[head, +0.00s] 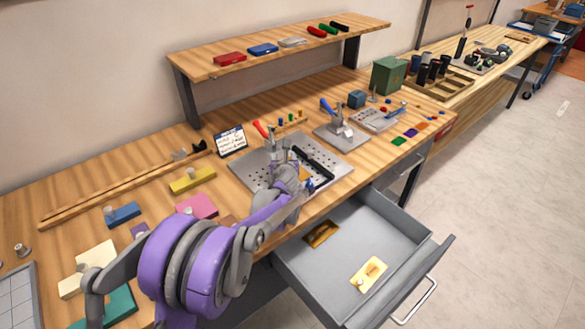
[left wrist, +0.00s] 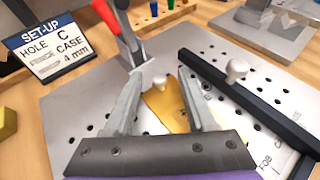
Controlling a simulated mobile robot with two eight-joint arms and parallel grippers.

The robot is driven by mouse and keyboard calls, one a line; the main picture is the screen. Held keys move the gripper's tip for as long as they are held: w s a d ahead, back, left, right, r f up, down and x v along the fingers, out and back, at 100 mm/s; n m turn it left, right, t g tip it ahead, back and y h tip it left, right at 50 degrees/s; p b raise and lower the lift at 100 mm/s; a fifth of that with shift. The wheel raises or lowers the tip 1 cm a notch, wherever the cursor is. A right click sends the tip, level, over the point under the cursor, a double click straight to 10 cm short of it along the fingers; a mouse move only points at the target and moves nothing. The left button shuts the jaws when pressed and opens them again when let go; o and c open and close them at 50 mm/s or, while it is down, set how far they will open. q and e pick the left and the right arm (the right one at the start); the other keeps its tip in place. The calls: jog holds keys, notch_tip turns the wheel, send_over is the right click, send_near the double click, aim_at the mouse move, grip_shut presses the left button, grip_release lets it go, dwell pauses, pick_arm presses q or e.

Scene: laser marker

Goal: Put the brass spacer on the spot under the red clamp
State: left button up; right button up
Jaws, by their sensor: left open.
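A flat brass-coloured piece (left wrist: 168,108) lies on the perforated metal plate (left wrist: 70,108), between and below the fingers of my left gripper (left wrist: 158,75). The fingers are spread apart, and I see no firm contact with the piece. The red clamp (left wrist: 106,16) stands at the plate's far left edge, its red handle (head: 261,129) raised; the spot under it is partly hidden by my gripper. Two more brass-coloured pieces lie in the open drawer, a darker one (head: 321,234) and a brighter one (head: 368,273). My right gripper is out of view.
A black bar (left wrist: 255,105) with a pale knob crosses the plate's right side. A set-up card (left wrist: 48,46) stands at left. A blue-handled clamp fixture (head: 338,133) is to the right. The open drawer (head: 300,275) sticks out in front. Coloured blocks lie on the left bench.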

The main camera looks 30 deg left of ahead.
pick_arm(q)
grip_shut()
dwell(1.4)
